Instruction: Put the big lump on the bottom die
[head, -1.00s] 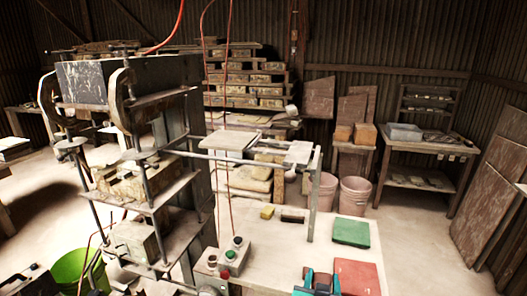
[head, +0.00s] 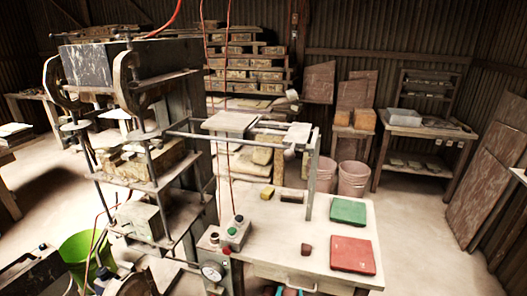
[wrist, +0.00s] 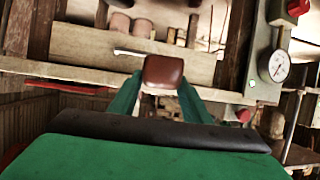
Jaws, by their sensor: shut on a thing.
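A brown lump (wrist: 163,72) sits between the green fingertips of my gripper (wrist: 162,88) in the wrist view. The gripper is shut on it. Another small dark-brown lump (head: 307,249) lies on the table. The press (head: 105,72) stands at the left, with a lower plate (head: 150,185) between its rods. I cannot tell clearly which part is the bottom die.
The table (head: 270,225) bears a green mat (head: 348,211), a red mat (head: 353,255), a yellow block (head: 267,192) and a button box (head: 235,233). A gauge (head: 212,271) is at its front left. A green bucket (head: 82,258) stands below the press. Floor at the right is clear.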

